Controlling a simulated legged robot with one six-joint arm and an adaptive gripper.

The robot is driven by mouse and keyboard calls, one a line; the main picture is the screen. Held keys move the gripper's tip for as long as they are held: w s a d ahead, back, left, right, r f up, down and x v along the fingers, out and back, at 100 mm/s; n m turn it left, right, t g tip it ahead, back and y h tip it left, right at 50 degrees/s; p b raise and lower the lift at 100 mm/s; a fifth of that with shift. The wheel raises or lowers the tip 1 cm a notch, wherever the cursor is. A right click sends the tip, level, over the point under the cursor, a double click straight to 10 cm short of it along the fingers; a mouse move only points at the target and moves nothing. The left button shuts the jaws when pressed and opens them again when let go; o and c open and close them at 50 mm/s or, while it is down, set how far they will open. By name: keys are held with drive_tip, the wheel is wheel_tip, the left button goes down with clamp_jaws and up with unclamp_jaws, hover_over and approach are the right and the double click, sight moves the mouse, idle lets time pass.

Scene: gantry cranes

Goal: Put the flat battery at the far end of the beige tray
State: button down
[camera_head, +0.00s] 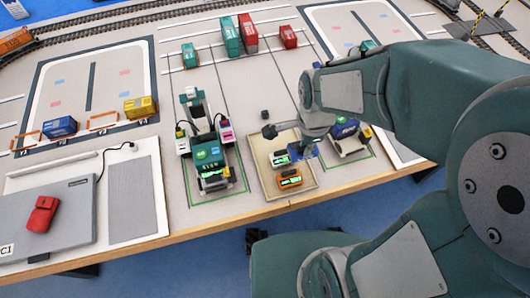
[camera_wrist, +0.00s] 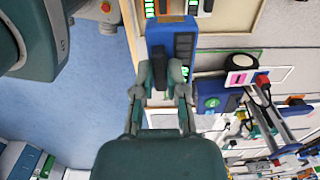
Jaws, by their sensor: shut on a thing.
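The flat battery (camera_wrist: 183,30) is a blue block with an orange end and a dark panel whose small windows show no green light. My gripper (camera_wrist: 163,88) is shut on its black grip in the wrist view. In the head view my gripper (camera_head: 312,130) is over the right side of the beige tray (camera_head: 264,142), with part of the blue battery (camera_head: 303,148) showing below it. I cannot tell if the battery touches the tray floor. A green battery (camera_head: 281,158) and an orange battery (camera_head: 289,179), both with lit green windows, lie in the tray.
A green-topped crane vehicle (camera_head: 209,155) stands left of the tray, and a blue one (camera_head: 345,130) stands close on its right. The table's wooden front edge (camera_head: 235,213) runs just in front.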

drive_tip(key=w+a+f, duration=0.1)
drive_tip(key=w, duration=0.1)
drive_tip(key=w+a+f, duration=0.1)
drive_tip(key=w, duration=0.1)
drive_tip(key=w+a+f, duration=0.1)
drive_tip(key=w+a, duration=0.1)
drive_tip(key=w, duration=0.1)
drive_tip(key=shift+f, duration=0.3)
drive_tip(key=w+f, duration=0.1)
drive_tip(key=w+a+f, duration=0.1)
drive_tip(key=f, duration=0.1)
drive_tip(key=w+f, duration=0.1)
drive_tip(key=shift+w+a+f, duration=0.3)
drive_tip(key=shift+a, duration=0.1)
drive_tip(key=shift+w+a+f, duration=0.1)
drive_tip(key=shift+w+f, duration=0.45)
drive_tip(key=shift+f, duration=0.15)
drive_tip(key=f, duration=0.3)
drive_tip(key=shift+w+a+f, duration=0.1)
drive_tip(key=shift+a+f, duration=0.05)
drive_tip(key=shift+a, duration=0.2)
drive_tip(key=shift+d, duration=0.15)
drive_tip(key=c, duration=0.7)
unclamp_jaws()
drive_tip(key=shift+d, duration=0.1)
